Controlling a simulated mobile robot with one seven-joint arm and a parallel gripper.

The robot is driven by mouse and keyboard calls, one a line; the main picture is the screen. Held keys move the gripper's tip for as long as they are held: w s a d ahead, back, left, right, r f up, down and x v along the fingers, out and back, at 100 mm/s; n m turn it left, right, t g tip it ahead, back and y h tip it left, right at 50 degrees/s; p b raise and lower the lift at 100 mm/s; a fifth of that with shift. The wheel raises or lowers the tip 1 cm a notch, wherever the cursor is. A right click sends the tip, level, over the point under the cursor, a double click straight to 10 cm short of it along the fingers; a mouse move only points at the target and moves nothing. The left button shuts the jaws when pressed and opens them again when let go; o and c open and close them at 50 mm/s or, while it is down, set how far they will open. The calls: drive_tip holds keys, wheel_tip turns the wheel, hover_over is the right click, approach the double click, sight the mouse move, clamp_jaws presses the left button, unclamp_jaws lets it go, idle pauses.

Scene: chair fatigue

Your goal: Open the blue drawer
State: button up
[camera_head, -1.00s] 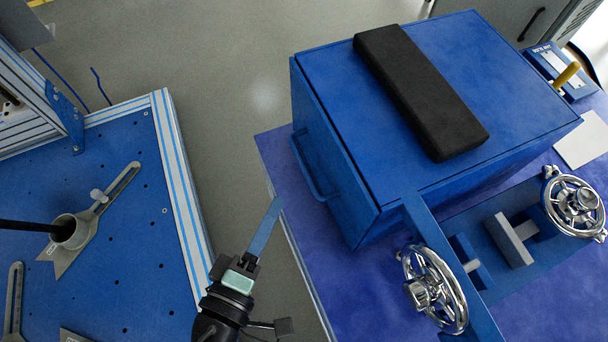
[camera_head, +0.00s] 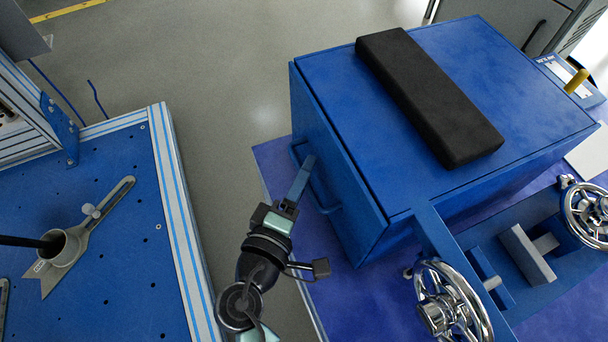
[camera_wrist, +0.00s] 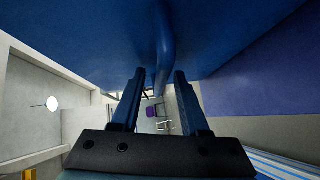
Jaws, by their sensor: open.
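The blue drawer (camera_head: 345,190) is the front of a blue box, and it looks closed. Its blue bar handle (camera_head: 322,198) stands out from the front. My gripper (camera_head: 308,160) is at the handle's far part, close to the drawer front. In the wrist view my gripper (camera_wrist: 160,72) is open, its two blue fingers apart. The handle (camera_wrist: 165,45) runs between the fingertips there, or just beyond them; whether they touch it I cannot tell. The drawer face (camera_wrist: 90,35) fills the upper part of the wrist view.
A black block (camera_head: 430,95) lies on the box top. A vise with chrome handwheels (camera_head: 450,305) stands at the lower right. A blue perforated table (camera_head: 110,230) with clamps is at the left. Open floor (camera_head: 215,120) lies between the table and the box.

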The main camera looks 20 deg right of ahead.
drive_tip(key=shift+w+d, duration=0.1)
clamp_jaws()
idle(1.4)
